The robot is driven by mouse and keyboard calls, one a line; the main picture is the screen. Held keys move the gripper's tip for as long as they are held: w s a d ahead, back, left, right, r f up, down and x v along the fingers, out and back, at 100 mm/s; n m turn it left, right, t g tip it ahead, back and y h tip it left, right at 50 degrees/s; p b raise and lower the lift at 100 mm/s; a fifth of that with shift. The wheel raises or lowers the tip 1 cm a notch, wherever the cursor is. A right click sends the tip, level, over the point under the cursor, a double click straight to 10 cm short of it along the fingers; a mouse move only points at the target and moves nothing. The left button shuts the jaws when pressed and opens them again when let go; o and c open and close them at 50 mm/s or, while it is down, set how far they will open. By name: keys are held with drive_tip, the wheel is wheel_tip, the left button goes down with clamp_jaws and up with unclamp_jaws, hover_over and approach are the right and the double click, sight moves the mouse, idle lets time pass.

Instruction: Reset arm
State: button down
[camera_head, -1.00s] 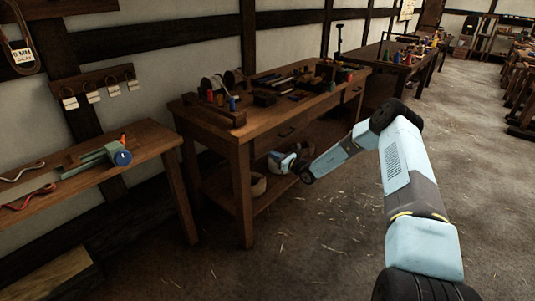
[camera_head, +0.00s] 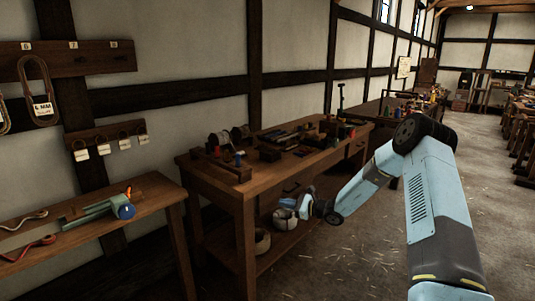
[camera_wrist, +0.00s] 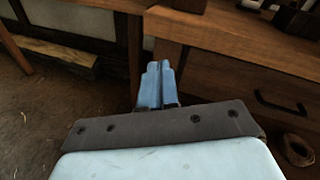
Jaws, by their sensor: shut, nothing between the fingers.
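My arm reaches forward from the lower right in the head view, with its elbow raised and its forearm angled down to the left. My gripper (camera_head: 283,212) is in front of the wooden workbench (camera_head: 218,180), below its top, near the left end. In the wrist view my gripper (camera_wrist: 156,86) shows its two blue fingers pressed together, shut and empty. The drawer front (camera_wrist: 235,90) of a wooden bench is just beyond and to the right of the fingers, with a dark handle (camera_wrist: 282,104). I cannot tell how close the fingers are to the wood.
Tools and small spools crowd the workbench top. A coil (camera_head: 262,241) sits on its lower shelf. A lower side table (camera_head: 150,200) on the left holds a blue-ended tool (camera_head: 122,209). Labelled rings hang from a wall rack (camera_head: 105,137). Straw-strewn floor (camera_head: 345,255) is open in front.

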drive_tip(key=s+r+n+g+h, duration=0.65)
drive_tip(key=s+r+n, duration=0.65)
drive_tip(key=s+r, duration=1)
drive_tip(key=s+d+r+n+t+h, duration=0.1)
drive_tip(key=s+d+r+n+h, duration=0.1)
drive_tip(key=s+d, duration=0.3)
drive_tip(key=s+d+r+n+t+h, duration=0.2)
drive_tip(key=s+d+r+h, duration=0.1)
drive_tip(key=s, duration=1)
drive_tip(key=s+d+r+n+t+h, duration=0.1)
drive_tip(key=s+d+r+n+h, duration=0.1)
drive_tip(key=s+d+r, duration=0.3)
drive_tip(key=shift+s+d+n+h, duration=0.4)
drive_tip(key=shift+s+d+h, duration=0.55)
drive_tip(key=shift+s, duration=1.45)
drive_tip(key=shift+d+r+t, duration=0.1)
drive_tip(key=shift+d+t, duration=0.1)
drive_tip(key=shift+t, duration=0.05)
